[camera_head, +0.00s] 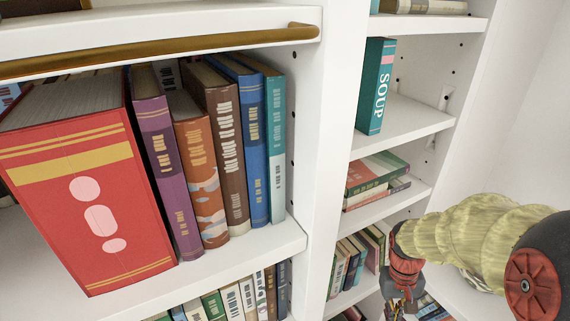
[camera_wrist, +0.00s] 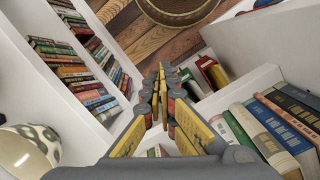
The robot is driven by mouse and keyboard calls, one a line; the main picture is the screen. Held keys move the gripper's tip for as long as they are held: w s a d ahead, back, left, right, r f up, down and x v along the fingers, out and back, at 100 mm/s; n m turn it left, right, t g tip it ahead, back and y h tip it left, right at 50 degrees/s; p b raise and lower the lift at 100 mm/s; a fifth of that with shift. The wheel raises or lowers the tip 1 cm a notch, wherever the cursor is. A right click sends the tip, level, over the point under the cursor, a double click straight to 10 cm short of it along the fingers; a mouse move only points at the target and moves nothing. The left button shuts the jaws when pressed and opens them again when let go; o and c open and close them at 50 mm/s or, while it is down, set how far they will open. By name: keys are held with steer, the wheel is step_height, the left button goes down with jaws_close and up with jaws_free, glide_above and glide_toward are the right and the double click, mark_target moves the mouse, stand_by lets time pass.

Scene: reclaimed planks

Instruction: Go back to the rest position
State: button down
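My gripper (camera_head: 398,308) hangs at the lower right of the head view, pointing down in front of the right-hand bookcase. Its tips are partly cut off by the bottom edge of the picture. In the wrist view my gripper (camera_wrist: 161,72) shows two dark fingers with yellow pads. The fingers meet at their tips with nothing held between them. My arm reaches in from the right side of the head view.
A large red book (camera_head: 85,200) and several others stand on the near left shelf (camera_head: 200,268). A teal SOUP book (camera_head: 375,88) stands on the right bookcase. The wrist view shows a wooden floor (camera_wrist: 150,35), a round basket (camera_wrist: 180,8) and a spotted pot (camera_wrist: 30,150).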

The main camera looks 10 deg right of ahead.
steer(key=s+a+r+t+p, duration=0.1)
steer(key=s+a+r+t, duration=0.1)
steer(key=a+r, duration=0.2)
steer(key=s+a+r+n+t+p, duration=0.1)
steer(key=a+r, duration=0.3)
steer(key=r, duration=0.7)
steer(key=s+a+r+n+t, duration=0.1)
steer(key=s+a+r+t, duration=0.2)
steer(key=r, duration=0.5)
steer(key=shift+s+a+t+y+p, duration=0.15)
steer(key=shift+a+t+y+p, duration=0.2)
steer(key=shift+a+t, duration=0.45)
steer(key=shift+a, duration=0.15)
